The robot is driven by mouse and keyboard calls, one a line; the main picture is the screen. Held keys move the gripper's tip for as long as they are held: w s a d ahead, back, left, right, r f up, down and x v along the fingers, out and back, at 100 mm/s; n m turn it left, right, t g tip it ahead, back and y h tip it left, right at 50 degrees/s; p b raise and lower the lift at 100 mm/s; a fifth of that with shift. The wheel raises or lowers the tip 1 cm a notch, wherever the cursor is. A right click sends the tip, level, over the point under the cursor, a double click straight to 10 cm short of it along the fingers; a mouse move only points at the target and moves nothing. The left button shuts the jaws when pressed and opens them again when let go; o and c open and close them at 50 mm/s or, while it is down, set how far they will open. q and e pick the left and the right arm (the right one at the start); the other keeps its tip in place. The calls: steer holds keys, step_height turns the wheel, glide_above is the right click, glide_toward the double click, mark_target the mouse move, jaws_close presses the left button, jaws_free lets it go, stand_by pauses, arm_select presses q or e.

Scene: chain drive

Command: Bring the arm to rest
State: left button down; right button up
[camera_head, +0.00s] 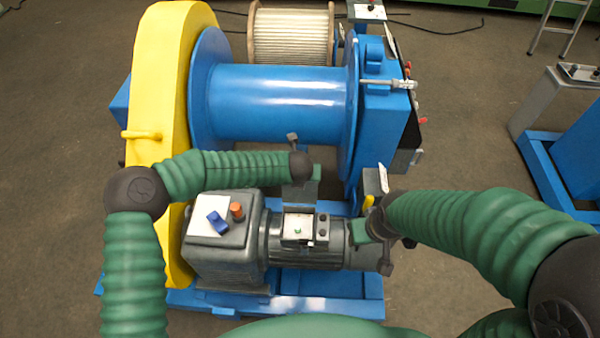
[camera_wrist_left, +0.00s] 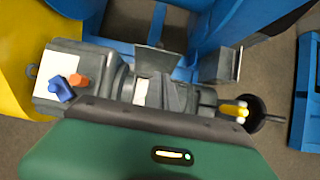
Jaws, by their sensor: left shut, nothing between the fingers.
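My left arm comes in from the left in the head view and bends across the yellow guard. My left gripper (camera_head: 309,183) is shut and empty above the motor unit, in front of the blue drum (camera_head: 275,92); its fingertips are hard to make out. The green housing of this hand fills the bottom of the left wrist view. My right gripper (camera_head: 378,233) is at the right end of the motor (camera_head: 340,248); whether it is open or shut I cannot tell. A yellow piece (camera_head: 368,203) shows beside it and also in the left wrist view (camera_wrist_left: 235,110).
The yellow guard (camera_head: 160,80) stands left of the drum. A grey gearbox (camera_head: 225,255) carries a white plate with a blue piece (camera_head: 217,222) and an orange knob (camera_head: 237,210). A blue base frame (camera_head: 340,308) lies below. Another blue machine (camera_head: 575,150) stands right, beyond open floor.

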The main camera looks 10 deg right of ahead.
arm_select(q)
steer(key=s+a+r+m+t+h, duration=0.25)
steer(key=a+r+m, duration=0.3)
steer(key=m, duration=1.15)
steer(key=s+a+r+m+g+y, duration=0.1)
steer(key=s+a+m+g+y, duration=0.2)
steer(key=s+a+m, duration=1.3)
steer(key=s+a+g, duration=0.3)
steer(key=s+a, duration=0.3)
steer(key=shift+s+m+y, duration=0.2)
steer(key=shift+m+y, duration=0.15)
steer(key=shift+m, duration=0.05)
